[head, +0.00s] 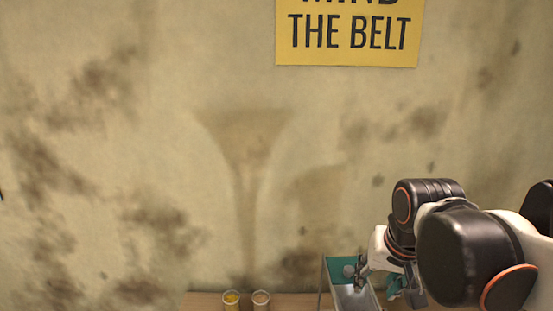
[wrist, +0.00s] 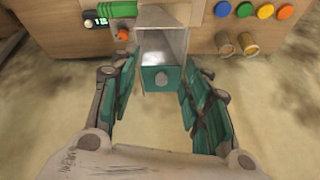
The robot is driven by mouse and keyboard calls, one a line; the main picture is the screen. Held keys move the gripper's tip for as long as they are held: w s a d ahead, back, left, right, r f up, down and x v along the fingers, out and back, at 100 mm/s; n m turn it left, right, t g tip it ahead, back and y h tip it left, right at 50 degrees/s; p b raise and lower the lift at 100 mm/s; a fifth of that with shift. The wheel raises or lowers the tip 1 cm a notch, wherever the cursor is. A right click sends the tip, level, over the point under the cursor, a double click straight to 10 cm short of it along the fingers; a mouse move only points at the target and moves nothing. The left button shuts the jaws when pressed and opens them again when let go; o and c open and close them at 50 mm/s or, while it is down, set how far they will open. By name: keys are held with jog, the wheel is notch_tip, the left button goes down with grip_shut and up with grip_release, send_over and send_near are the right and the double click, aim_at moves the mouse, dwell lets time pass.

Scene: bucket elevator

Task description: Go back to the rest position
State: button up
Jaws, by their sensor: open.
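My gripper (wrist: 157,88) is open in the wrist view, with one teal-padded finger on each side and nothing held between them. Past the fingertips, in the gap between them, is a grey metal trough (wrist: 163,44) with a teal end face bearing a round grey knob. Whether the fingers touch it I cannot tell. In the head view my gripper (head: 372,280) is at the lower right, low over the same trough (head: 352,299), and partly hides it. No marked rest position shows.
Two small cups, one yellow (head: 231,301) and one brownish (head: 261,301), stand left of the trough. The wrist view shows coloured buttons (wrist: 265,11), a green display (wrist: 96,21) and an orange knob (wrist: 124,35). A stained wall with a yellow sign (head: 347,33) stands behind.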

jog(key=s+f+n+t+b, duration=0.2)
jog(key=s+f+n+b, duration=0.1)
jog(key=s+f, duration=0.4)
jog(key=shift+s+f+t, duration=0.2)
jog(key=shift+s+t, duration=0.2)
jog(key=shift+s, duration=0.5)
dwell(0.4)
